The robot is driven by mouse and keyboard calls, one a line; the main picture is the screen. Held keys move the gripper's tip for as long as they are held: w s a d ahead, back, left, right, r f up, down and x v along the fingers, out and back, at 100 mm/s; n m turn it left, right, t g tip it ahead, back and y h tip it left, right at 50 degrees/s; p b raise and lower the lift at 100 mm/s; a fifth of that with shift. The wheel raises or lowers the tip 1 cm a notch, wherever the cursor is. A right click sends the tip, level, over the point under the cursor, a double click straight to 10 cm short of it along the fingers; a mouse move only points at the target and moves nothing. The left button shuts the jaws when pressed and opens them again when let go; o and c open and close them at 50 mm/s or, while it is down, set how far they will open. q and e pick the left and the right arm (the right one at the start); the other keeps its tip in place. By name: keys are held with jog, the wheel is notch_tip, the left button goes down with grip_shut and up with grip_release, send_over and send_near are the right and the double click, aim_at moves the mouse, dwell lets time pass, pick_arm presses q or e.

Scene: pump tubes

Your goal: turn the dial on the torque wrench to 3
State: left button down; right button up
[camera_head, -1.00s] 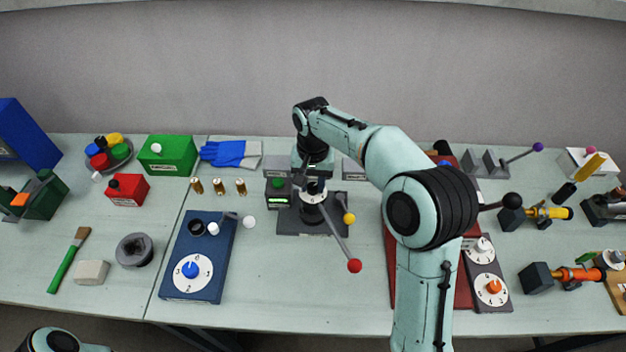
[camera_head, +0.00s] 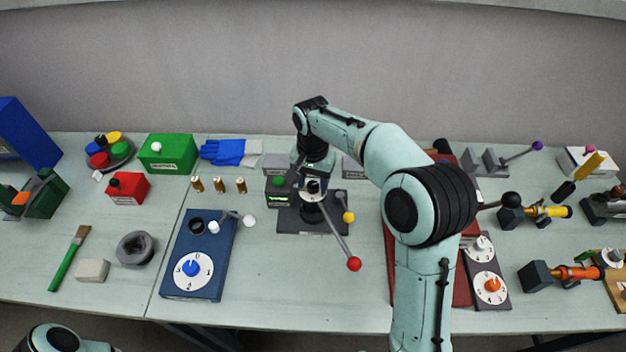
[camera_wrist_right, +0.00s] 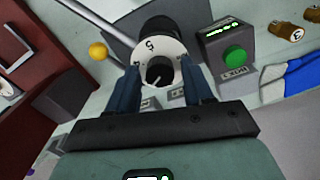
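The black device in the middle of the bench (camera_head: 290,222) has a white numbered dial (camera_head: 317,194) and a long grey lever with a red ball (camera_head: 354,264); I take it for the torque wrench. In the right wrist view the white dial (camera_wrist_right: 147,53) has a black centre knob (camera_wrist_right: 159,71) with a pale mark, and a 5 shows on the dial. My right gripper (camera_head: 314,177) points down over the dial. Its two dark fingers (camera_wrist_right: 163,92) are apart, one on each side of the knob; contact is unclear. My left gripper is out of view.
A small box with a green button and lit display (camera_head: 279,191) stands left of the dial. A yellow ball (camera_head: 348,217) is close on the right. A blue panel with a dial (camera_head: 214,243) lies left; brass cylinders (camera_head: 219,185) stand behind it. The front middle is clear.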

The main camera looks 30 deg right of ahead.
aim_at(313, 185)
jog(key=shift+r, duration=0.1)
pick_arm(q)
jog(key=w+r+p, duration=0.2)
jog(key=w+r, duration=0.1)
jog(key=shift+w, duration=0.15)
pick_arm(e)
notch_tip(313, 185, up, 13)
jog(key=shift+r, duration=0.1)
dwell(0.5)
